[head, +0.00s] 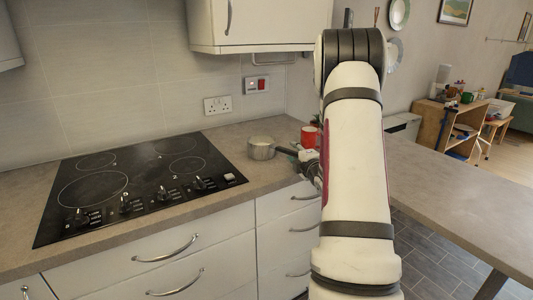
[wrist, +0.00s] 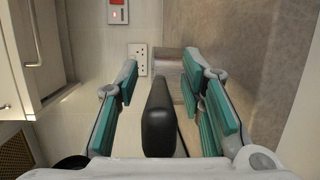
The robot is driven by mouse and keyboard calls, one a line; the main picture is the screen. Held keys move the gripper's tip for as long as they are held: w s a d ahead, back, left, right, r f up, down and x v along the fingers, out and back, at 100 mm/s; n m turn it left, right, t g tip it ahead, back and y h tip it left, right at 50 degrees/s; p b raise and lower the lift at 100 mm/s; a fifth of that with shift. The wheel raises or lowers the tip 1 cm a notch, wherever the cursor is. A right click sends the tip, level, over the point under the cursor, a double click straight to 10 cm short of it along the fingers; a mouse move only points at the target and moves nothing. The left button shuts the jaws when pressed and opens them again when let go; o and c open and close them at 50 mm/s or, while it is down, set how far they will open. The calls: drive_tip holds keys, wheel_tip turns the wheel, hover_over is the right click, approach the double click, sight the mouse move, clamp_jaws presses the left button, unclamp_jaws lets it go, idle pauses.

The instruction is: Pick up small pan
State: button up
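The small pan (head: 261,148) is a silver metal pan with a black handle. It stands on the counter just right of the hob, its handle pointing right toward my gripper (head: 307,160). In the wrist view the black handle (wrist: 158,115) lies between the two teal-padded fingers of my gripper (wrist: 160,84). Small gaps show on both sides of the handle, so the gripper is open around it. The pan's metal body (wrist: 168,62) is just beyond the fingertips, partly hidden by the handle and right finger. In the head view my arm hides part of the gripper.
A red mug (head: 309,137) stands on the counter close behind my gripper. The black hob (head: 140,180) is to the left and has nothing on it. A wall cabinet (head: 255,22) hangs above. The counter (head: 450,200) on the right is clear.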

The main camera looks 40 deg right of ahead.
drive_tip(key=shift+w+d, duration=0.1)
drive_tip(key=shift+w, duration=0.05)
clamp_jaws()
drive_tip(key=shift+r, duration=0.1)
